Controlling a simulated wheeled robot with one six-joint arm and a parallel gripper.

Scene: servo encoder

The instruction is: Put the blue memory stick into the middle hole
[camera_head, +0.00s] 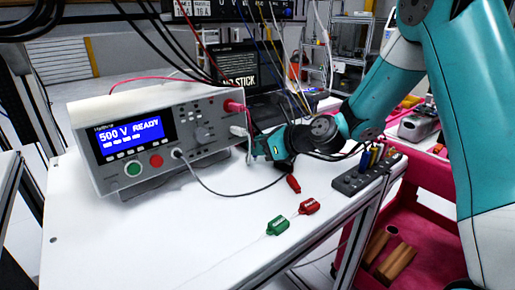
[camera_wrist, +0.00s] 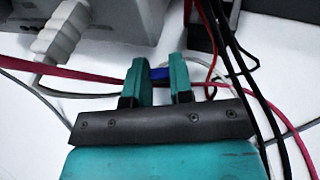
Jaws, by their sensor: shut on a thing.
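My gripper (camera_head: 262,147) is beside the right side of the white tester, near its sockets and cables. In the wrist view my gripper (camera_wrist: 161,66) has its two teal fingers a little apart with a small blue piece (camera_wrist: 160,74) between them, which looks like the blue memory stick. In the head view the fingers hide the held piece. A dark grey block (camera_head: 351,184) lies at the right edge of the white bench, with several blue and yellow upright pieces (camera_head: 373,158) at its far end. I cannot tell which opening is the middle hole.
The white tester (camera_head: 190,135) shows "500 V READY". A laptop (camera_head: 238,75) behind it shows "NO STICK". Red and black cables (camera_wrist: 235,40) run close to my fingers. Green (camera_head: 278,225) and red (camera_head: 308,206) clips lie on the bench. The front left bench is clear.

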